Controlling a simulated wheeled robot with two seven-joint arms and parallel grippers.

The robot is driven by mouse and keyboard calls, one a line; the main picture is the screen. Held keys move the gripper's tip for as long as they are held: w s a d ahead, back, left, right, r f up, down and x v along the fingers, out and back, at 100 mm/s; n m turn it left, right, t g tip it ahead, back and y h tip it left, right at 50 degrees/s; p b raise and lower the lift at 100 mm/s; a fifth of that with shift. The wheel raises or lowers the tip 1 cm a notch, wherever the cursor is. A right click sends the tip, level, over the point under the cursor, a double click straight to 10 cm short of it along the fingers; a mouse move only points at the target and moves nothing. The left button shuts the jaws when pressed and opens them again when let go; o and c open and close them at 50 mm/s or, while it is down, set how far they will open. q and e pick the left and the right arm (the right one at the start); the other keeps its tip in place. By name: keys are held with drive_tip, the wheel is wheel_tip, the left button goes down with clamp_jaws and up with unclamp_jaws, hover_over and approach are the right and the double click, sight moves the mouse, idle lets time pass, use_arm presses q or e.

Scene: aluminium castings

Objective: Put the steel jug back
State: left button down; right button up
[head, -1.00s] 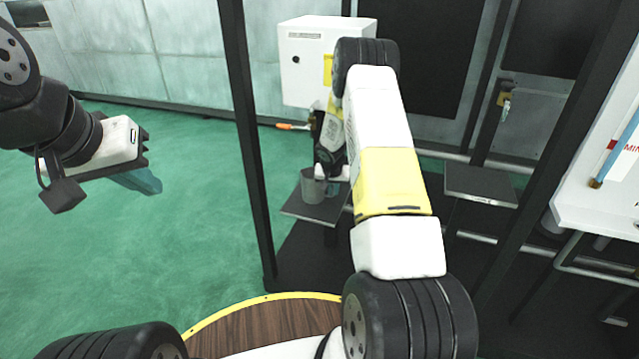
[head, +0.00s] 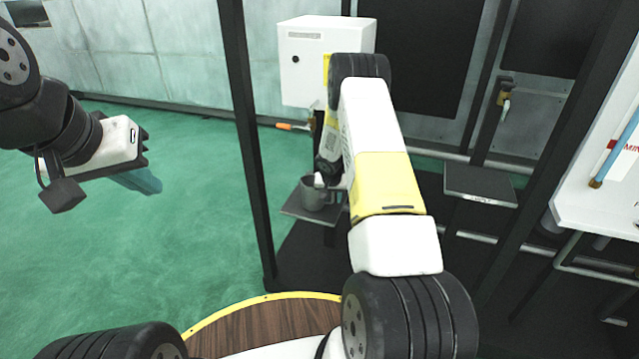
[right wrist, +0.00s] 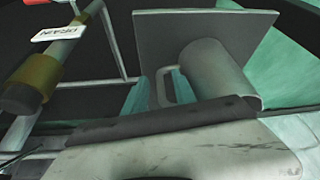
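The steel jug (head: 314,196) is a grey cylinder at a small grey shelf plate (head: 294,211) in the head view. It looks upright there; whether its base touches the plate is hard to tell. In the right wrist view the jug (right wrist: 217,72) shows its side and its loop handle (right wrist: 168,88). My right gripper (right wrist: 160,95) has its two teal fingers on either side of the handle, with a gap visible at the left finger. My left gripper (head: 138,181) hangs far left, away from the jug; its finger gap is not clear.
A white box (head: 325,60) is on the wall behind. A second grey plate (head: 480,185) is to the right. A dark post (head: 245,130) stands left of the jug. A valve with a tag (right wrist: 56,34) is close at the left in the wrist view.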

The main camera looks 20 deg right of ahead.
drive_tip(key=s+a+r, duration=0.2)
drive_tip(key=s+r, duration=0.3)
drive_tip(key=r, duration=0.6)
drive_tip(key=s+a+r+n+t, duration=0.1)
drive_tip(key=s+r, duration=0.5)
drive_tip(key=r, duration=0.5)
drive_tip(key=s+a+r, duration=0.2)
drive_tip(key=s+r, duration=0.3)
drive_tip(key=r, duration=0.7)
drive_tip(key=s+a+r+n+y, duration=0.1)
drive_tip(key=s+a+r, duration=0.1)
drive_tip(key=s, duration=0.6)
drive_tip(key=s+a+r+n+y, duration=0.1)
drive_tip(key=s+a+r, duration=0.2)
drive_tip(key=s, duration=0.5)
drive_tip(key=s+a+r+n+y, duration=0.2)
drive_tip(key=s+a+r, duration=0.1)
drive_tip(key=s, duration=0.5)
drive_tip(key=shift+r+t, duration=0.35)
drive_tip(key=shift+t, duration=0.05)
drive_tip(key=shift+a, duration=0.15)
